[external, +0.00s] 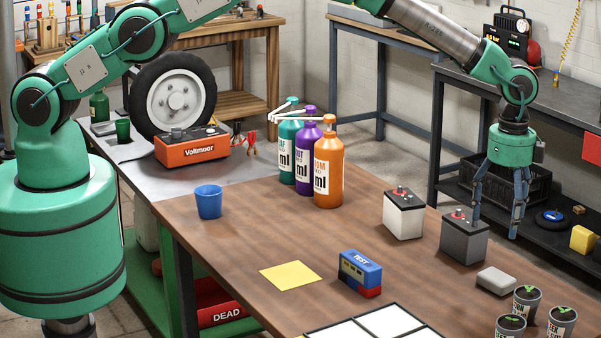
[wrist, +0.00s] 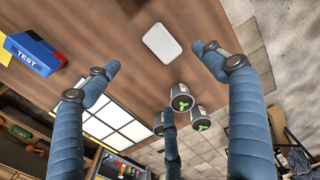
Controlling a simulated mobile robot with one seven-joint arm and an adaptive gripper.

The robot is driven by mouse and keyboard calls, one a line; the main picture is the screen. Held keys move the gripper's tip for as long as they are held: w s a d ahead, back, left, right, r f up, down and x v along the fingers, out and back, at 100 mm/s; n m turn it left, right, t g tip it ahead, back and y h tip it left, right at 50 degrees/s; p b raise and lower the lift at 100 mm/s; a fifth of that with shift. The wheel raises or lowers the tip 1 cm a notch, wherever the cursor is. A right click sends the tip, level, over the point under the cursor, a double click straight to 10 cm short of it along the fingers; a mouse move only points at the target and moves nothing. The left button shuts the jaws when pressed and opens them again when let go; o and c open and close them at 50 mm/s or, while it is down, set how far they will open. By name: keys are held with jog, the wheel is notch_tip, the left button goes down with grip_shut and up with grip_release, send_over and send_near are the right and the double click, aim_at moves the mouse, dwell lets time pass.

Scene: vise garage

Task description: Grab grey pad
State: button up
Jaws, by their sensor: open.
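The grey pad (external: 497,281) is a small light-grey rounded block lying flat near the right edge of the brown table (external: 235,255). In the wrist view the pad (wrist: 162,43) lies between and beyond my fingertips, with nothing touching it. My gripper (external: 495,228) hangs from the arm with its blue fingers pointing down, above and behind the pad in the external view. Its fingers are spread wide and empty; they also show in the wrist view (wrist: 156,57).
A dark grey battery (external: 463,242) and a white battery (external: 403,218) stand left of the pad. Several potted seedlings (external: 527,303) stand close on its near right. A blue TEST box (external: 359,270) and a white-panelled grid (external: 385,321) are further left.

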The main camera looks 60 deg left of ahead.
send_over(494, 277)
jog(key=f, duration=0.8)
jog(key=shift+d+f, duration=0.2)
jog(key=shift+f, duration=0.05)
jog(key=shift+a+f+b, duration=0.15)
jog(key=shift+f+b, duration=0.3)
jog(key=shift+f, duration=2.15)
jog(key=shift+c, duration=0.2)
jog(key=c, duration=1.1)
